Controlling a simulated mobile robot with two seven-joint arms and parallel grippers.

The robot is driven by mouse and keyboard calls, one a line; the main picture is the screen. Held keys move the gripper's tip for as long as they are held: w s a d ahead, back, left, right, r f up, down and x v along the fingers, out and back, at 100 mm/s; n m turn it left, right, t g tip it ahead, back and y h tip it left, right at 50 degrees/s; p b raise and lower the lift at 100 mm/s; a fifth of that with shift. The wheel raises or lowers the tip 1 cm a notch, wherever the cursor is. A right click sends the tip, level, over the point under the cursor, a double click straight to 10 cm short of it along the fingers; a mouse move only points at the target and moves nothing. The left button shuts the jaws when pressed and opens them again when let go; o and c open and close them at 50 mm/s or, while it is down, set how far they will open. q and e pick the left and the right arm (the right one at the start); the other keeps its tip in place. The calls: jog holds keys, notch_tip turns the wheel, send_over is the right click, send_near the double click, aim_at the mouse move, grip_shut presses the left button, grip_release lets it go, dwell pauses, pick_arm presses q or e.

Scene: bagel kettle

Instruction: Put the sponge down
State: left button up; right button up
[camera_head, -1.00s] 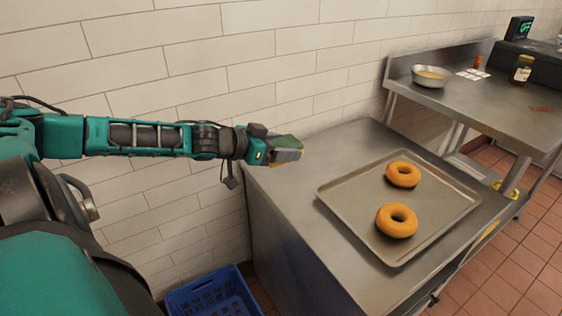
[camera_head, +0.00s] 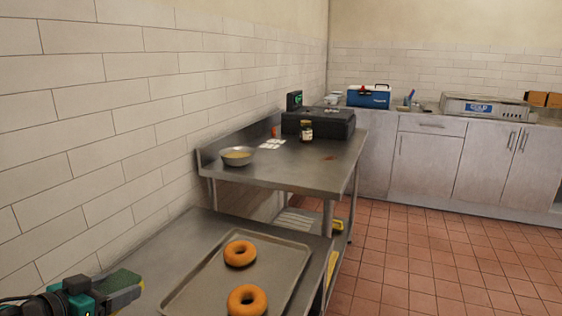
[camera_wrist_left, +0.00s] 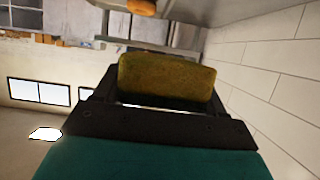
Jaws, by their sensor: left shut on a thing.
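My left gripper (camera_head: 128,290) is at the bottom left of the head view, above the near end of the steel counter. It is shut on the sponge (camera_head: 118,283), which shows a green top and a yellow edge. In the left wrist view the sponge (camera_wrist_left: 167,78) is a yellowish-brown block held across the dark jaws. I cannot tell how far the sponge is above the counter. My right gripper is in neither view.
A baking tray (camera_head: 205,264) with two bagels (camera_head: 240,253) lies on the near counter (camera_head: 160,246). Beyond it a steel table (camera_head: 280,170) holds a metal bowl (camera_head: 237,157), a jar (camera_head: 306,131) and a dark appliance (camera_head: 330,121). Open red-tiled floor (camera_head: 430,250) lies to the right.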

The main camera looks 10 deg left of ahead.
pick_arm(q)
jog(key=s+d+f, duration=0.2)
jog(key=s+d, duration=0.1)
jog(key=d, duration=0.6)
jog(key=s+d+r+n+y+p, duration=0.2)
jog(key=d+r+n+y, duration=0.1)
jog(key=d+r, duration=0.4)
jog(key=shift+s+d+r+t+y, duration=0.15)
jog(key=shift+s+d+t+y, duration=0.2)
jog(key=shift+d, duration=0.75)
